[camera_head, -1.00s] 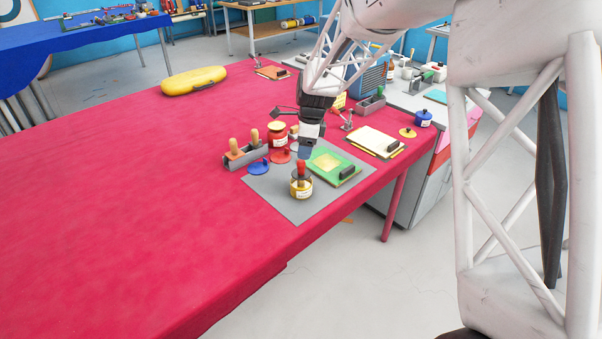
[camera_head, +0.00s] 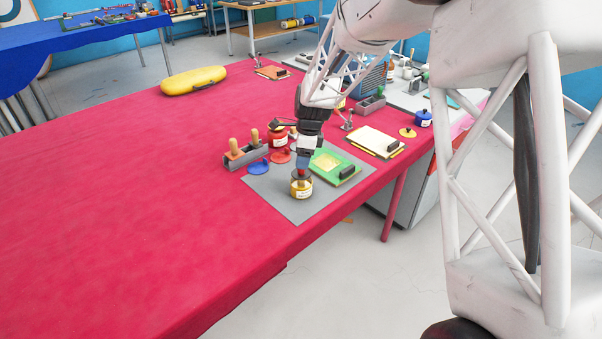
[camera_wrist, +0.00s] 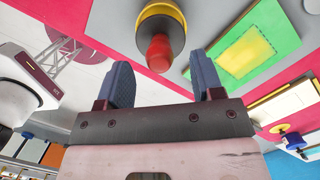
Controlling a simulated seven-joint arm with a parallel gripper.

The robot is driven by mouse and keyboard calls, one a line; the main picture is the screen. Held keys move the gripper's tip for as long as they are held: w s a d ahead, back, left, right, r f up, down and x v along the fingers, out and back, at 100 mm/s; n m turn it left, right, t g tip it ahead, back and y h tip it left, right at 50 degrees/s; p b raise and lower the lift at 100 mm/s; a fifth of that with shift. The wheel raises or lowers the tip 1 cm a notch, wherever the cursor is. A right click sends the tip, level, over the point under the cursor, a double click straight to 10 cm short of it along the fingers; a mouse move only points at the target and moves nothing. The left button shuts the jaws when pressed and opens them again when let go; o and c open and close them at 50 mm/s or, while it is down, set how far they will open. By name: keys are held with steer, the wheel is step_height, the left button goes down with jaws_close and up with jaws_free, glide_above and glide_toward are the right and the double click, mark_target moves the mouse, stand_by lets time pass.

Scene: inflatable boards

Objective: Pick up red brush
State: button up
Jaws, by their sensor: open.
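A green board with a yellow patch (camera_head: 325,160) lies right of the can.

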mark_target(301, 173)
steer(key=shift+a+f, duration=0.15)
steer(key=shift+f, duration=0.9)
steer(key=shift+a+f, duration=0.15)
steer(key=shift+f, duration=0.85)
steer(key=shift+c, duration=0.2)
steer(key=c, duration=1)
steer(key=shift+c, duration=0.2)
steer(key=shift+r, duration=0.1)
steer(key=shift+r, duration=0.7)
step_height(301, 173, up, 2)
steer(key=shift+r, duration=0.15)
steer(key=s+d+r, duration=0.1)
steer(key=s+d, duration=0.3)
steer(key=s, duration=1.1)
steer(key=shift+s+d, duration=0.2)
